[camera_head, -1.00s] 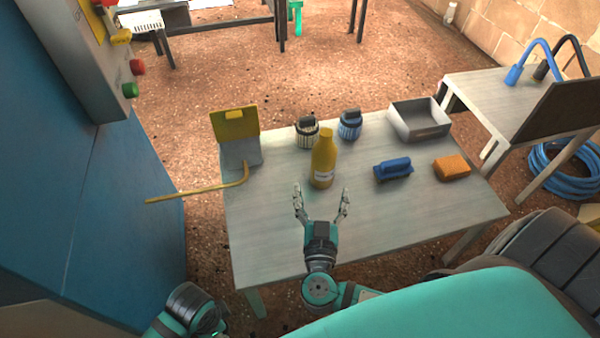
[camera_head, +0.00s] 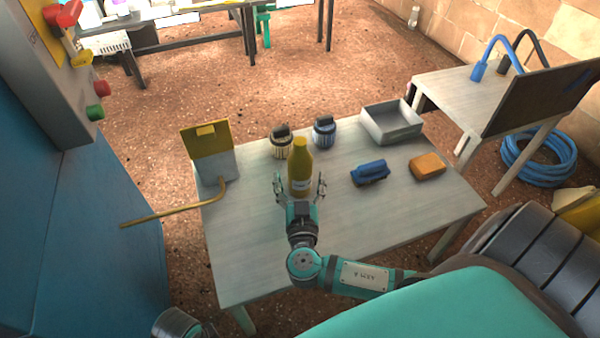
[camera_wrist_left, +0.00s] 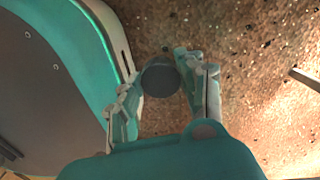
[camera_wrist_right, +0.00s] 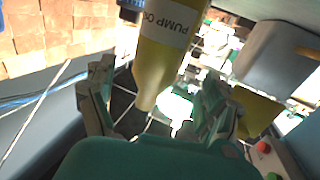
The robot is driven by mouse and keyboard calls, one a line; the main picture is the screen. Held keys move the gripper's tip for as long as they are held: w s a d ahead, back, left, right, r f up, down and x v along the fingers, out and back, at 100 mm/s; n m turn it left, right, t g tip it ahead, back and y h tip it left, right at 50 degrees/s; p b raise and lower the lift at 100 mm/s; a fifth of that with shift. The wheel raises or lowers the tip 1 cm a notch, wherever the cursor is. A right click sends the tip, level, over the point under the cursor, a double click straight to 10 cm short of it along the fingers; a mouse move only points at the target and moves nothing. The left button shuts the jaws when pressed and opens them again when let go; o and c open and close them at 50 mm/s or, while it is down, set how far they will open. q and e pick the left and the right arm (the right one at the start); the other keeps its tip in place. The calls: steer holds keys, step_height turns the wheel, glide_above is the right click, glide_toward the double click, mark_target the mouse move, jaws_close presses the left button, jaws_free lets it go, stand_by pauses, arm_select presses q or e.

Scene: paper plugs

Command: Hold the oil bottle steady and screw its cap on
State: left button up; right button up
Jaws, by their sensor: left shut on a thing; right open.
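The yellow oil bottle (camera_head: 300,171) stands upright on the table, with a pale label. My right gripper (camera_head: 300,186) is open, with one finger on each side of the bottle's lower part. The right wrist view shows the bottle (camera_wrist_right: 166,55) between the spread fingers, its label partly readable as "PUMP O"; I cannot make out contact. My left gripper (camera_wrist_left: 160,75) is shut on a dark round piece, apparently the cap (camera_wrist_left: 160,79), away from the table over the brown floor. In the head view its fingers and the cap are out of sight.
A bent yellow rod (camera_head: 172,211) juts past the left edge. The table's front is clear.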

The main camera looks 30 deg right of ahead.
mark_target(301, 171)
arm_select(q)
steer(key=shift+f+b, duration=0.5)
arm_select(e)
steer(key=x, duration=0.5)
steer(key=shift+d+r, duration=0.15)
steer(key=c, duration=1.3)
arm_select(q)
steer(key=shift+r, duration=0.1)
arm_select(e)
steer(key=shift+r, duration=0.15)
